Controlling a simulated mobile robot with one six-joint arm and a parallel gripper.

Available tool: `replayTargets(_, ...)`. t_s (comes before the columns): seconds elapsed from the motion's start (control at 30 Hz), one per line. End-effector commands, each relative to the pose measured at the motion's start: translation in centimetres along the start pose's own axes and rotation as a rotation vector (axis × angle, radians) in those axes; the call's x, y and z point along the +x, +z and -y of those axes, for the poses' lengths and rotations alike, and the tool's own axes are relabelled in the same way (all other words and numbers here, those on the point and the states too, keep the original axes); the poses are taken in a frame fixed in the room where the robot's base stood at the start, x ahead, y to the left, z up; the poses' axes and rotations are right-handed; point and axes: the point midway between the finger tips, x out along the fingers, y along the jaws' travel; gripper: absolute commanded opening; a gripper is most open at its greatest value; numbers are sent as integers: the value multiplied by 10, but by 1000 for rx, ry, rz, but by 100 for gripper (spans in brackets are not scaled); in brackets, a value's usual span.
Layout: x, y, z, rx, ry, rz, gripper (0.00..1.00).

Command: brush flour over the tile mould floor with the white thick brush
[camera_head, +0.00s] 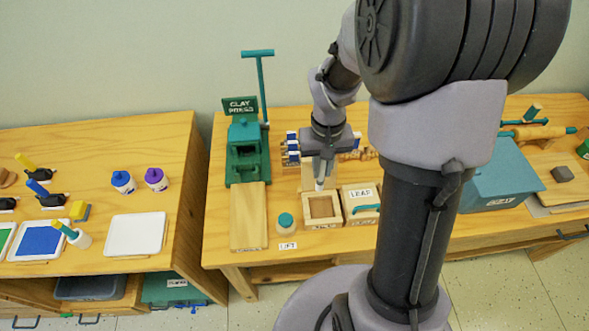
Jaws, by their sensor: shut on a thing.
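My gripper (323,158) points down over the middle table and is shut on the white thick brush (319,172). The brush hangs with its tip low, by the back edge of the tile mould. The tile mould (322,223) is a square wooden frame with a brown floor, at the front of the table. I cannot tell whether the brush tip touches the mould or hangs just above it. No flour can be made out on the mould floor at this size. Part of the brush is hidden by my gripper.
A wooden box marked LEAF (359,194) stands close right of the mould. A green-lidded jar (286,223) stands left. The green clay press (245,135) and its board (248,215) are further left. Blue-and-white items (291,148) stand behind. A teal box (497,178) is at right.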

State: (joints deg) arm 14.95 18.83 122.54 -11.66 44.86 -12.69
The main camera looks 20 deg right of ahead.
Motion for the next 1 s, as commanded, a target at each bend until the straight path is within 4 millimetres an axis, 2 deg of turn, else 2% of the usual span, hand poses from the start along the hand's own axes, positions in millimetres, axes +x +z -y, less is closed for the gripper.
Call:
replayTargets(0.1, -2, 4, -14, 34, 0, 1, 0)
replayTargets(0.37, 13, 4, -16, 39, 0, 1, 0)
replayTargets(1.0, 100, 4, -15, 38, 0, 2, 0)
